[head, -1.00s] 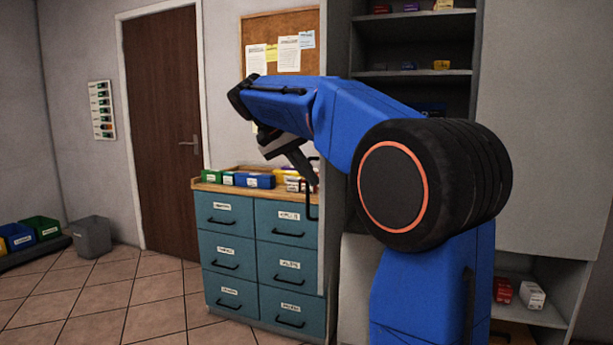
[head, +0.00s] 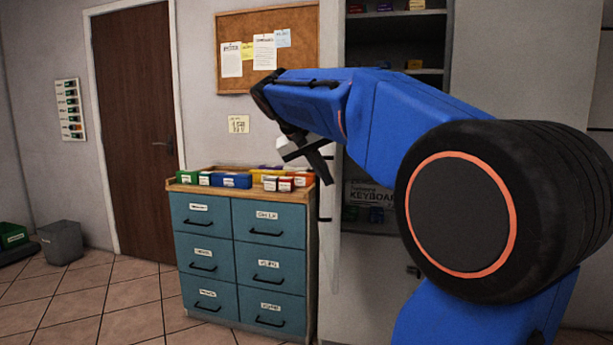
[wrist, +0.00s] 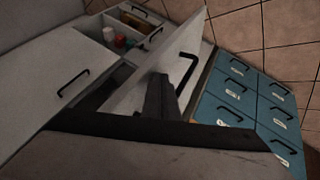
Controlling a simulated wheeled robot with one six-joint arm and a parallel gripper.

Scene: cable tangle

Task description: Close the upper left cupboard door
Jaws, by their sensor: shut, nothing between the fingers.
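The upper left cupboard door (head: 329,240) stands open, swung out from the cupboard and seen almost edge-on in the head view. In the wrist view the door (wrist: 185,45) is a pale tilted panel with a black bar handle (wrist: 188,68). My gripper (head: 318,168) is shut and empty, at the handle side of the door in the head view. In the wrist view the dark fingers (wrist: 160,92) overlap the door panel, left of the handle. I cannot tell whether they touch it. My arm hides part of the cupboard.
Cupboard shelves (head: 400,50) hold small coloured boxes. A closed pale door with a handle (wrist: 72,82) is at the left in the wrist view. A teal drawer unit (head: 240,260) with coloured bins on top stands left of the open door. Floor (head: 110,300) at the left is clear.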

